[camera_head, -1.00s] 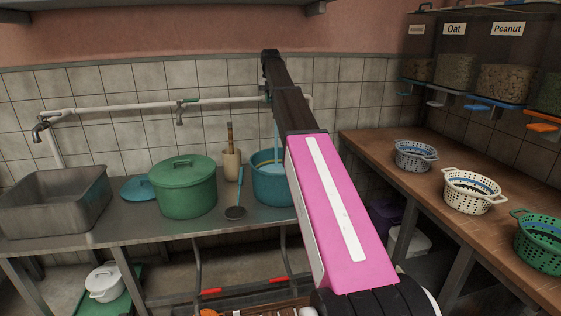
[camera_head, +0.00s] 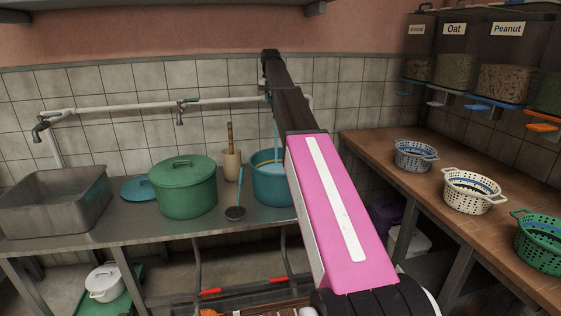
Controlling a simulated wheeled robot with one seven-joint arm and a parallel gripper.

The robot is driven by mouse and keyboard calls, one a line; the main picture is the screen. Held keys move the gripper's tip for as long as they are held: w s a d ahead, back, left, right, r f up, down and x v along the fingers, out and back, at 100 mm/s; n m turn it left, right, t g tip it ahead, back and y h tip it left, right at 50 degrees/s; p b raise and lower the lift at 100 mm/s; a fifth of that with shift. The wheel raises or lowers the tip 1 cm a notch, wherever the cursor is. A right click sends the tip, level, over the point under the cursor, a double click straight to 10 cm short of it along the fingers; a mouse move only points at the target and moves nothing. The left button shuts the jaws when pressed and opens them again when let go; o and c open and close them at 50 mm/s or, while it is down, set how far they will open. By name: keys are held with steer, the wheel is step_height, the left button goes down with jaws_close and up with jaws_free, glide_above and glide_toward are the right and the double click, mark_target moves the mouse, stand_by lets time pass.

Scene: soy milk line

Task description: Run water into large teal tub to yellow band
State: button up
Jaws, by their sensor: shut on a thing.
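The large teal tub (camera_head: 268,187) stands on the metal counter below the wall pipe, partly behind my arm. A thin stream of water (camera_head: 276,140) falls into it from above. Pale water shows inside, and part of the yellow band (camera_head: 262,161) shows on the inner wall above the water at the left. The exact gap between them is too small to judge. The tap above the tub is mostly hidden by my arm; a small teal part, perhaps its handle (camera_head: 267,97), shows at the arm's left edge.
Another tap (camera_head: 180,115) sits left of the tub. Baskets (camera_head: 470,192) stand on the right-hand wooden counter.

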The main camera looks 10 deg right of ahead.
stand_by(0.4)
steer(key=shift+w+a+m, duration=0.1)
steer(key=shift+a+m, duration=0.1)
steer(key=shift+m, duration=0.3)
stand_by(3.7)
steer(key=m, duration=0.1)
steer(key=w+a+m, duration=0.1)
steer(key=m, duration=0.2)
steer(key=shift+w+a+m, duration=0.2)
steer(key=shift+a+m, duration=0.1)
steer(key=shift+a, duration=0.1)
steer(key=shift+w+a+m, duration=0.25)
steer(key=shift+w+m, duration=0.25)
steer(key=shift+m, duration=0.65)
steer(key=shift+w+a+m, duration=0.25)
steer(key=shift+w+m, duration=0.25)
steer(key=shift+m, duration=0.65)
steer(key=shift+w+a+m, duration=0.1)
steer(key=shift+w+m, duration=0.45)
steer(key=shift+m, duration=0.5)
steer(key=shift+w+a+m, duration=0.1)
steer(key=shift+w+m, duration=0.4)
steer(key=shift+m, duration=0.55)
